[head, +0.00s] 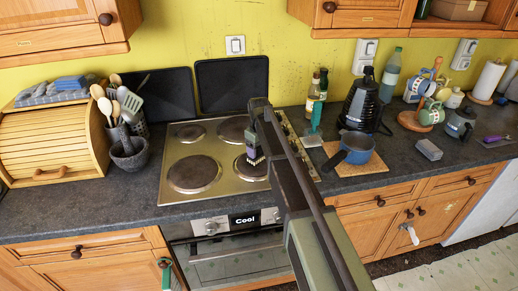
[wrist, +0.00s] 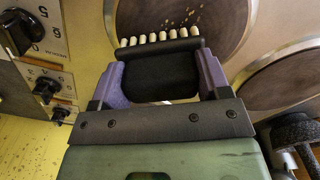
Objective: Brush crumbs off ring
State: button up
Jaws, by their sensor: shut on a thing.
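My gripper (wrist: 160,85) is shut on a brush (wrist: 163,68) with a black body and a row of pale bristle tufts. In the head view my gripper (head: 252,141) is over the right side of the hob, with the bristles (head: 256,160) pointing down at the front right ring (head: 250,172). In the wrist view a dark ring (wrist: 225,30) lies just beyond the bristles, with pale crumbs (wrist: 190,15) scattered on it. I cannot tell whether the bristles touch it. The crumbs are too small to make out in the head view.
Hob knobs (wrist: 45,88) line one side of the hob. A blue saucepan (head: 355,148) sits on a wooden board (head: 372,164) to the right, near a black kettle (head: 360,103). A mortar (head: 128,152) and utensils stand left. The oven display (head: 244,219) reads "Cool".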

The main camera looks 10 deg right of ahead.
jog(key=shift+f, duration=0.2)
dwell(0.3)
jog(key=shift+s, duration=1.95)
jog(key=shift+s, duration=0.1)
jog(key=shift+s, duration=1.9)
jog(key=shift+w, duration=0.15)
jog(key=shift+w, duration=1.85)
